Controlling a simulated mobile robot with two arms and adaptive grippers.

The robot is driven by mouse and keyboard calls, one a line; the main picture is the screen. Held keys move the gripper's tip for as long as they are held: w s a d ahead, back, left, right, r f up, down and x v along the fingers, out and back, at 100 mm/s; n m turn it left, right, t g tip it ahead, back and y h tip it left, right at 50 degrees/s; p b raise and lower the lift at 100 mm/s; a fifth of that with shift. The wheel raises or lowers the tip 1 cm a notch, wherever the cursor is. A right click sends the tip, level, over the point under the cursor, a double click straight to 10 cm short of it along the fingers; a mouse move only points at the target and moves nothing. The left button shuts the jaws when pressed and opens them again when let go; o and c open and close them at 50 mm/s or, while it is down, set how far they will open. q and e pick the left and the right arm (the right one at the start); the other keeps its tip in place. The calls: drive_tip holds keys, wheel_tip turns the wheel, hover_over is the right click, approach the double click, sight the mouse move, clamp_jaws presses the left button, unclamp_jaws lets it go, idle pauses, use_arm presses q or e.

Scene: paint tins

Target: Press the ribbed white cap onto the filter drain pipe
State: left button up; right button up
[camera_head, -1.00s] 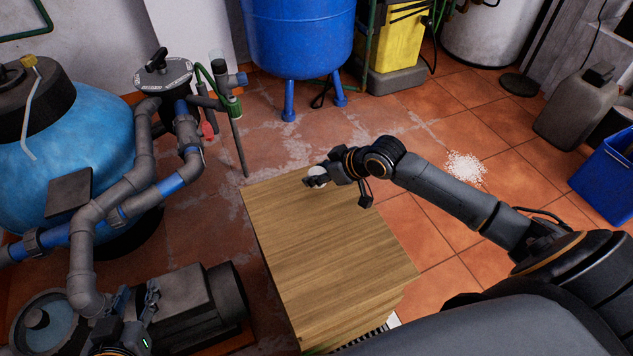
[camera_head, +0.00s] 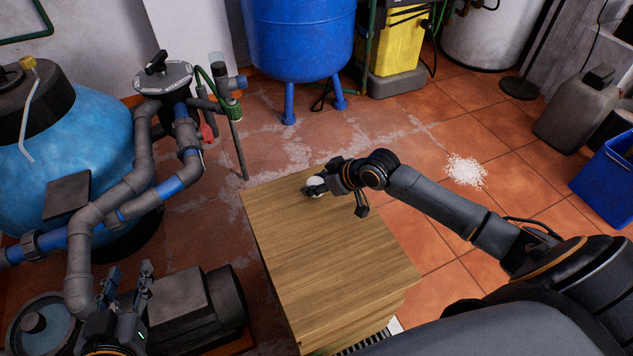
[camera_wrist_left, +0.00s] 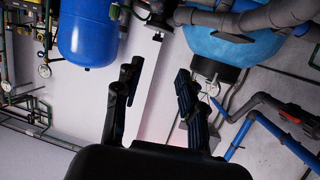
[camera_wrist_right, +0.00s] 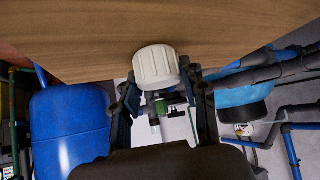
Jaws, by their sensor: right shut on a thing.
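The white cap (camera_head: 315,185) is held by my right gripper (camera_head: 312,188) at the far part of the wooden top. In the right wrist view the cap (camera_wrist_right: 157,66) shows its ribbed side, between the fingertips and in front of the wood. My left gripper (camera_head: 128,276) is open and empty, low at left by the pump.
The wooden top (camera_head: 330,260) is otherwise bare. A pump (camera_head: 190,305) lies left of it. A thin upright grey pipe (camera_head: 239,150) stands near its far left corner. A blue vessel (camera_head: 298,40) on legs is behind. White grains (camera_head: 466,170) lie on the floor at right.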

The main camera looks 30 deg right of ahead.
drive_tip(key=shift+f, duration=0.15)
drive_tip(key=o, duration=1)
